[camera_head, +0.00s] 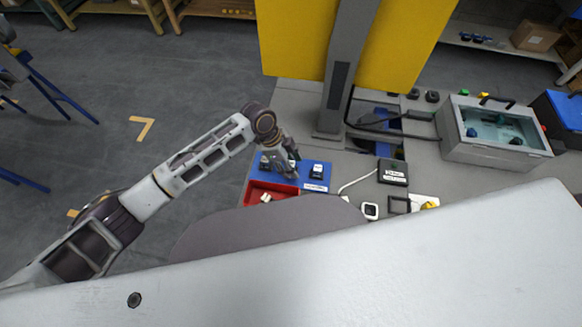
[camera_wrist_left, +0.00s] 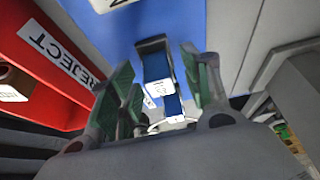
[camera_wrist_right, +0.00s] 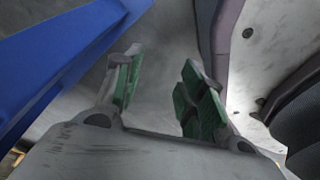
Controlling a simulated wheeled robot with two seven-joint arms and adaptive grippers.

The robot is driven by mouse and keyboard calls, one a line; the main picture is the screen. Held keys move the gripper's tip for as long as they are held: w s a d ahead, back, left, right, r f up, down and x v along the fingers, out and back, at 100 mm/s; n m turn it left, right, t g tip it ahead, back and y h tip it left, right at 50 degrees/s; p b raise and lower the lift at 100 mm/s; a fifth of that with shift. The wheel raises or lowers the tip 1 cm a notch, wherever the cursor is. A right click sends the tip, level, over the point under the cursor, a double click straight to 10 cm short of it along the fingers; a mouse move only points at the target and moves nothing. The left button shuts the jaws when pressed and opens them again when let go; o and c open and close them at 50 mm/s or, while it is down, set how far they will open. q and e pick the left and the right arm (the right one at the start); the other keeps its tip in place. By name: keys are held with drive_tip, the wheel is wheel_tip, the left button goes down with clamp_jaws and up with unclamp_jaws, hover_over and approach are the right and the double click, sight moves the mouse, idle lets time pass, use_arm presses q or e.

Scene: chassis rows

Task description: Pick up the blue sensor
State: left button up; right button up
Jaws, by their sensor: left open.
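In the left wrist view a blue sensor (camera_wrist_left: 157,72) with a white label lies between the two green-padded fingers of my left gripper (camera_wrist_left: 160,95). The fingers are open, with a gap on both sides of it. In the head view my left gripper (camera_head: 287,167) hangs over the blue mat (camera_head: 318,184) and partly hides what lies under it. Another small dark and white unit (camera_head: 316,172) sits on the mat to its right. My right gripper (camera_wrist_right: 155,90) is open and empty in the right wrist view, and is hidden in the head view.
A red REJECT tray (camera_wrist_left: 45,55) borders the mat; it also shows in the head view (camera_head: 252,196). A grey column (camera_head: 345,70) with yellow panels rises behind. A grey bin (camera_head: 495,152) stands at right. A blue beam (camera_wrist_right: 75,55) is beside my right gripper.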

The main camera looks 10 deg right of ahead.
drive_tip(key=shift+s, duration=0.15)
use_arm(q)
drive_tip(key=shift+c, duration=1)
clamp_jaws()
drive_tip(key=shift+r, duration=0.8)
wheel_tip(320, 180, up, 8)
drive_tip(key=shift+f+p, duration=0.2)
drive_tip(key=shift+p, duration=0.35)
drive_tip(key=shift+r, duration=0.4)
use_arm(e)
drive_tip(key=shift+s+d+f, duration=0.3)
drive_tip(key=shift+s+d, duration=0.45)
drive_tip(key=shift+s, duration=0.2)
